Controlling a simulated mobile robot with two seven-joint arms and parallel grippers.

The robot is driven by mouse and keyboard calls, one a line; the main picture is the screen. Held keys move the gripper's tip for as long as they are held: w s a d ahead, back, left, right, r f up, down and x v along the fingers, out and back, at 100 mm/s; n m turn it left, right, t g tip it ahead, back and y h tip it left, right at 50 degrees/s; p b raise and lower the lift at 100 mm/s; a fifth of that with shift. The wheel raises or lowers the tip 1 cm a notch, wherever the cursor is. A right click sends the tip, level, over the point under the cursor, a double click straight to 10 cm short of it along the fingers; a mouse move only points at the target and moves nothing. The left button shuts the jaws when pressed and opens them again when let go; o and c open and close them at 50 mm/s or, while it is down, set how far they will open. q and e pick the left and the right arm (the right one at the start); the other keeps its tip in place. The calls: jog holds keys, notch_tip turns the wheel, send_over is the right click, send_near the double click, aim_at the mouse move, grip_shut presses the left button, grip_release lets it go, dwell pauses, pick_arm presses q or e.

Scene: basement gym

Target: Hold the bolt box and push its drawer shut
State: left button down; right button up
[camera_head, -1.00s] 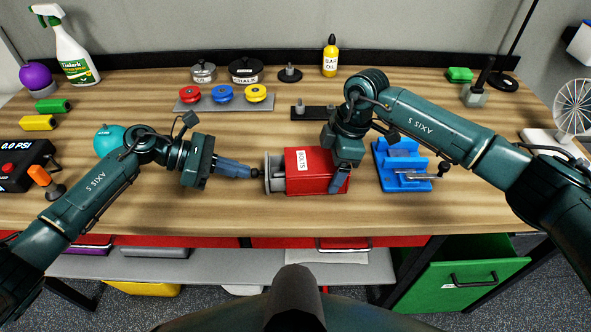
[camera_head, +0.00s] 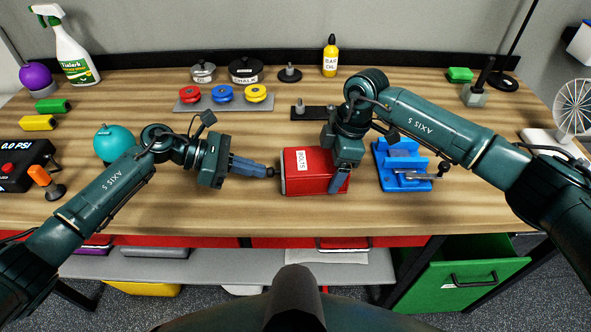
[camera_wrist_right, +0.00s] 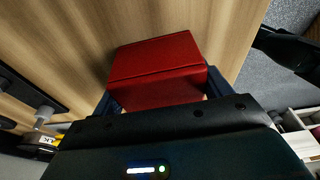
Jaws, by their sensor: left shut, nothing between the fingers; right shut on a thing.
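The red bolt box (camera_head: 308,182) with a white BOLTS label sits on the wooden bench in the head view. Its drawer front faces left and now sits close against the box; no drawer side shows. My left gripper (camera_head: 268,172) is shut and empty, its fingertips at the drawer's front knob. My right gripper (camera_head: 340,178) is shut on the right part of the box. In the right wrist view the box (camera_wrist_right: 160,62) lies between the fingers of my right gripper (camera_wrist_right: 165,92).
A blue vise (camera_head: 402,168) stands right of the box. A grey tray with coloured knobs (camera_head: 222,105) and a black plate with a peg (camera_head: 315,112) lie behind. The bench front is clear.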

pick_arm(q)
jog(key=shift+a, duration=0.15)
jog(key=shift+s+a, duration=0.2)
jog(key=shift+a, duration=2.7)
pick_arm(e)
jog(key=o, duration=1)
jog(key=shift+r, duration=0.15)
jog(key=v, duration=1.1)
jog(key=shift+r, duration=0.4)
